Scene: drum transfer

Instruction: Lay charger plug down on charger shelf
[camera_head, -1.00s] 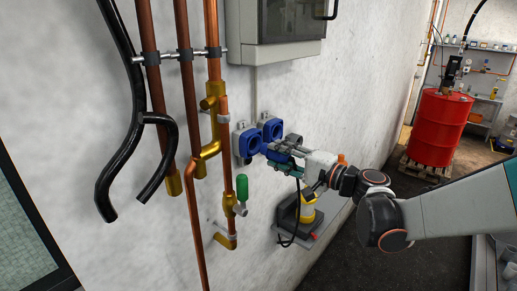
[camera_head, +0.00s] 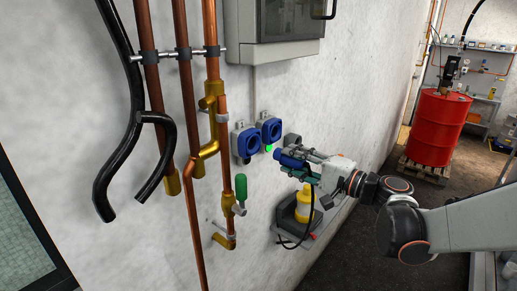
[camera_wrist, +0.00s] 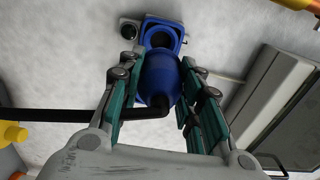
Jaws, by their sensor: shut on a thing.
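The blue charger plug (camera_head: 290,161) is held between the fingers of my gripper (camera_head: 303,166), clear of the blue wall sockets. My gripper is shut on it. In the wrist view the plug (camera_wrist: 158,80) lies between the green-padded fingers, with a black cable running off to the left. The grey charger shelf (camera_head: 322,228) is on the wall below my gripper. A dark charger unit with a yellow part (camera_head: 304,208) stands on it, and the black cable hangs down there.
Two blue sockets (camera_head: 271,130) sit on the wall at upper left of the plug; a green light shows there. Copper pipes with a green-handled valve (camera_head: 241,188) stand to the left. A grey cabinet (camera_head: 285,30) hangs above. A red drum (camera_head: 437,127) stands far right.

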